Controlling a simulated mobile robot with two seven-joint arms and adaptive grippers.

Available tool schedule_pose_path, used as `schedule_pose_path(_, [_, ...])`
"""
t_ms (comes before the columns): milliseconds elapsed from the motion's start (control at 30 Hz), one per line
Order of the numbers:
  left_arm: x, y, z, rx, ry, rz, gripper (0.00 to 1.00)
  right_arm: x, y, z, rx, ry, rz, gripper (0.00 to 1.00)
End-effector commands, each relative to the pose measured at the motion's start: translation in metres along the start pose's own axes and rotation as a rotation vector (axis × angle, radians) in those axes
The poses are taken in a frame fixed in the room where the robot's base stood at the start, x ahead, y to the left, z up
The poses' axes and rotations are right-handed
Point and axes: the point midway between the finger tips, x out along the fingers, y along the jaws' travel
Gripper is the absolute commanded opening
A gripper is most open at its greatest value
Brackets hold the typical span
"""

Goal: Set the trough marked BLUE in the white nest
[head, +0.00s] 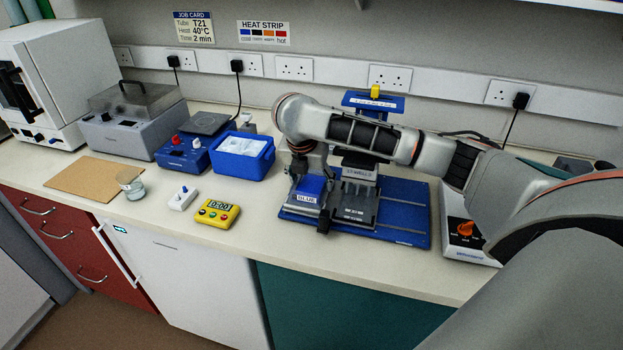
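The trough marked BLUE (311,187) holds blue and bears a BLUE label on its front. It is at the left end of the blue baseplate (405,215), beside a grey-black stand. My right arm reaches in from the right, and my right gripper (298,175) points down at the trough's back left side. Its fingers are small, dark and partly hidden, so I cannot tell whether they touch the trough or how far they are apart. I cannot make out the white nest clearly. My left gripper is not in view.
Left of the baseplate are a yellow timer (216,213), a white switch box (182,198), a blue tub (242,157) and a glass beaker (131,185). A device with an orange knob (465,229) stands right.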

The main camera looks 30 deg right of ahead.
Motion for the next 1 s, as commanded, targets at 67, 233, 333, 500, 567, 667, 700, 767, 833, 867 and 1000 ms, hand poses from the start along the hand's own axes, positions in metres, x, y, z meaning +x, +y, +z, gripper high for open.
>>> schedule_pose_path(67, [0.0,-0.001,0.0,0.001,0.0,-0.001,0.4,0.0,0.0,0.0,0.0,0.001,-0.001,0.76])
schedule_pose_path(233, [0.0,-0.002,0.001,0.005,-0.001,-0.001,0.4,0.0,0.0,0.0,0.0,0.0,-0.001,0.76])
schedule_pose_path(333, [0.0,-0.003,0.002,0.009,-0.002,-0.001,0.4,0.0,0.0,0.0,0.0,0.0,-0.001,0.76])
schedule_pose_path(500, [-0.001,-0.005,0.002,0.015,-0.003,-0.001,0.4,-0.007,0.0,0.002,0.0,-0.002,0.001,0.76])
schedule_pose_path(567, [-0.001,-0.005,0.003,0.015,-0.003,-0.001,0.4,-0.014,0.001,0.002,-0.001,-0.002,0.003,0.76])
schedule_pose_path(667, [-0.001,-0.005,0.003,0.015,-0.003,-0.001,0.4,-0.032,0.001,0.003,-0.001,-0.004,0.003,0.76])
schedule_pose_path(700, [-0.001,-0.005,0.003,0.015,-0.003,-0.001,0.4,-0.039,0.001,0.003,-0.002,-0.005,0.004,0.76])
schedule_pose_path(767, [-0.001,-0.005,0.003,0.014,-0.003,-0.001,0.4,-0.051,0.001,0.003,-0.001,-0.006,0.004,0.76])
schedule_pose_path(833, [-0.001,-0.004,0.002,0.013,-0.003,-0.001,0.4,-0.059,0.001,-0.01,-0.007,-0.003,0.003,0.76])
schedule_pose_path(867, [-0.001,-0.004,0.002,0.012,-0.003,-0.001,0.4,-0.061,0.001,-0.017,-0.008,-0.002,0.003,0.76])
schedule_pose_path(1000, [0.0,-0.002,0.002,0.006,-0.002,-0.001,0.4,-0.073,0.0,-0.046,-0.006,-0.003,0.002,0.76])
